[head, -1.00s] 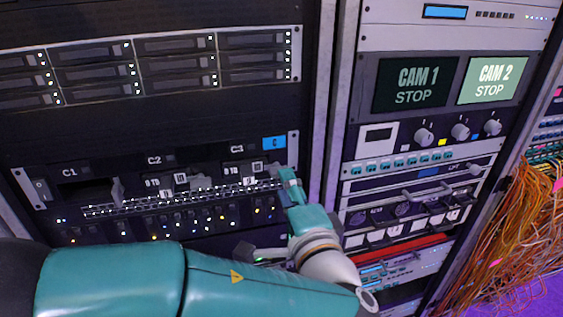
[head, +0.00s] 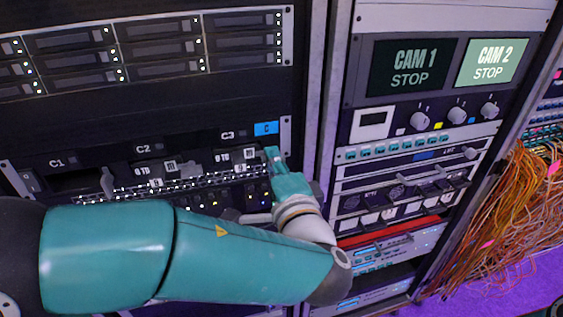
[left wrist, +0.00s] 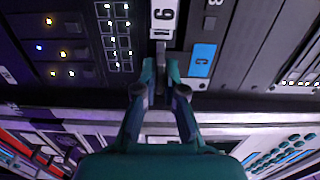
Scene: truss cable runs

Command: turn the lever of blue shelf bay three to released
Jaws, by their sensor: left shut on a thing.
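The blue-labelled shelf unit, with a blue C tag (head: 266,128), has bays C1, C2 and C3 in a row in the head view. Bay three (head: 228,135) is at the right end, beside the blue tag. My left gripper (head: 272,155) is at the right end of this bay. In the left wrist view its fingers (left wrist: 160,82) are shut on the narrow dark lever (left wrist: 160,60) below a white label tag. In the head view my gripper hides this lever, and its exact angle is hard to tell. My right gripper is not in view.
Drive trays (head: 160,50) fill the rack above. Bay C1's lever (head: 107,181) stands to the left. A metal rack post (head: 322,110) is close to the right of my gripper. Beyond it is a rack with CAM screens (head: 412,66) and hanging orange cables (head: 500,215).

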